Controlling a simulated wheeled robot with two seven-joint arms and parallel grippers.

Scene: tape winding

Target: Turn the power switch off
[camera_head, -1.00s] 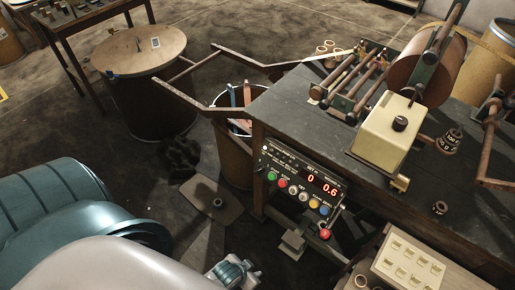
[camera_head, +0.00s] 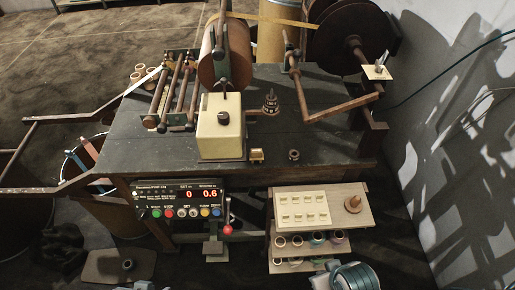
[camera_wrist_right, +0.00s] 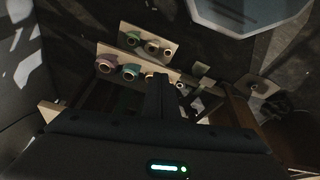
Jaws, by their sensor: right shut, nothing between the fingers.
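The control panel (camera_head: 180,199) hangs on the front of the dark workbench, with red digits reading 0 and 0.6. A row of coloured buttons (camera_head: 186,213) runs along its lower edge. A small toggle (camera_head: 143,213) seems to sit at its left end; its position is too small to tell. A lever with a red ball (camera_head: 227,229) stands at the panel's right. I cannot tell which of these is the power switch. My right gripper (camera_wrist_right: 160,88) is shut and empty in the right wrist view, near a rack of spools, apart from the panel. My left gripper is out of view.
On the bench (camera_head: 310,150) stand a cream motor box (camera_head: 221,135), rollers and a large reel. A shelf with a light switch board (camera_head: 303,207) and tape spools (camera_head: 318,238) stands below right of the panel. A grey wall (camera_head: 460,150) bounds the right side.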

